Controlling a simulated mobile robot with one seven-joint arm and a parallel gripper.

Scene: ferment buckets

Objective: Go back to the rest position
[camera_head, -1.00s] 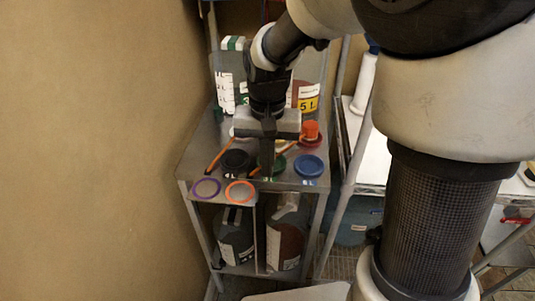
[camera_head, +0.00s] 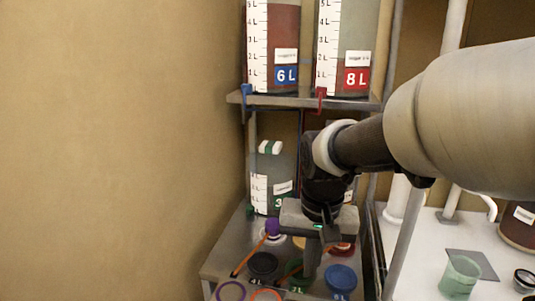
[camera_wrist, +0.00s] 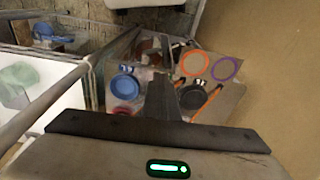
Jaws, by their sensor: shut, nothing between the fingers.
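My gripper (camera_head: 312,270) is shut and empty. It points down over the metal shelf (camera_head: 228,258), among the coloured lids. In the wrist view its fingers (camera_wrist: 160,88) are together, with lids on both sides. A blue lid (camera_head: 341,280) lies to its right and a black lid (camera_head: 263,266) to its left. A green lid (camera_head: 298,282) is partly hidden by the fingers. Whether the fingertips touch anything cannot be told.
A bucket marked 6 L (camera_head: 285,30) and one marked 8 L (camera_head: 357,35) stand on the upper shelf (camera_head: 300,98). Another bucket (camera_head: 272,185) stands behind my gripper. A wall is at left. A white table (camera_head: 415,270) with a green beaker (camera_head: 460,277) is at right.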

